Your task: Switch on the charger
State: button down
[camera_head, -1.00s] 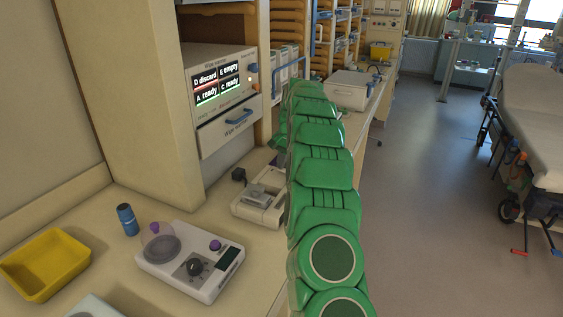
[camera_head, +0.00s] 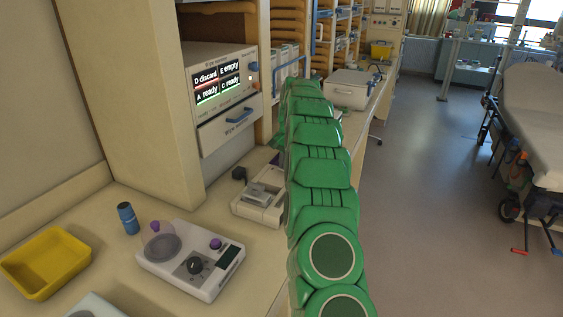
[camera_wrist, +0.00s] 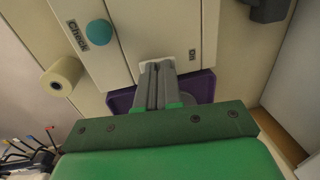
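I cannot tell for certain whether this is the charger. My gripper (camera_wrist: 157,66) points at the panel's edge near "On". Its two grey fingers lie close together and look shut. The tips overlap a small white part (camera_wrist: 177,59) that may be a switch; contact is unclear. In the head view, my green arm reaches forward over the bench and hides its own gripper.
A purple part (camera_wrist: 122,100) sits behind my fingers, and a pale roll (camera_wrist: 62,76) stands at left. In the head view, a scale-like device (camera_head: 190,262), yellow tray (camera_head: 45,262), blue bottle (camera_head: 128,218) and cream device (camera_head: 258,207) stand on the bench.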

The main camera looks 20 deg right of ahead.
jog(key=shift+s+d+f, duration=0.1)
jog(key=shift+s+d, duration=0.05)
jog(key=shift+d, duration=0.1)
notch_tip(320, 180, up, 14)
jog(key=s+d, duration=0.1)
jog(key=shift+s+d, duration=0.15)
jog(key=shift+s, duration=0.05)
dwell(0.6)
dwell(0.4)
